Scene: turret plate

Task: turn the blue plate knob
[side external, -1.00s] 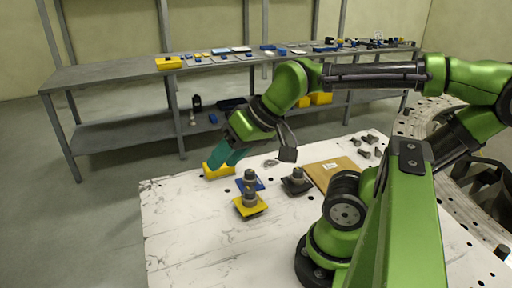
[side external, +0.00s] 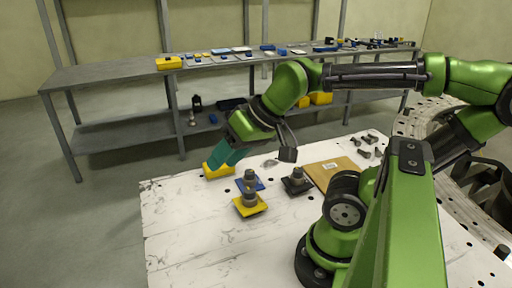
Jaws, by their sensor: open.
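The blue plate (side external: 259,185) lies on the white table, partly hidden behind the knob of the yellow plate. Its grey knob (side external: 249,178) stands upright on it. My gripper (side external: 226,160) has teal fingers pointing down, to the left of and above the blue plate. It is open and apart from the knob. The gap between the fingers is hard to see from this side. A yellow plate (side external: 247,211) with its own grey knob (side external: 249,198) is just in front of the blue one. A black plate with a knob (side external: 297,180) is to the right.
A yellow block (side external: 216,172) lies below my gripper. A brown board (side external: 331,174) and several dark parts (side external: 365,145) lie further right. The table's (side external: 185,235) front left is clear. A grey shelf (side external: 120,77) with small items stands behind.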

